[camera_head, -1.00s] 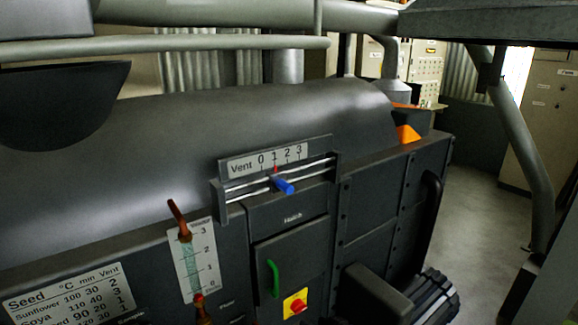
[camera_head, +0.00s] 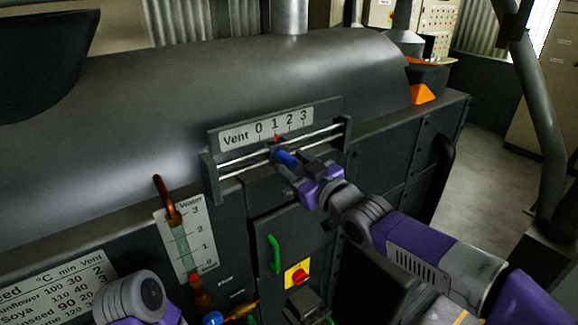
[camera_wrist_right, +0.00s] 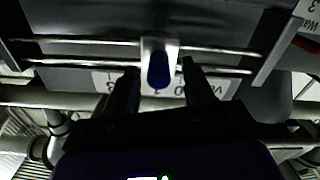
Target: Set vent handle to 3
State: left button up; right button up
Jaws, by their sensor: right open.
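The vent handle (camera_head: 287,158) is a blue knob on two rails below the Vent scale plate (camera_head: 267,128), which reads 0 to 3. Its red pointer (camera_head: 276,138) stands at 1. My right gripper (camera_head: 309,177) is at the handle, just right of and below it in the head view. In the right wrist view the gripper (camera_wrist_right: 160,85) is open, with one dark finger on each side of the blue knob (camera_wrist_right: 158,70); gaps show between knob and fingers. A purple and grey part of my left arm shows at the lower left, but its gripper is not visible.
The rails (camera_head: 240,168) end in dark brackets at both sides. Below are a green handle (camera_head: 274,254) and a red button on a yellow plate (camera_head: 298,274). A water gauge (camera_head: 188,240) with a copper pipe stands to the left.

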jog(key=shift+x, duration=1.1)
grip_shut()
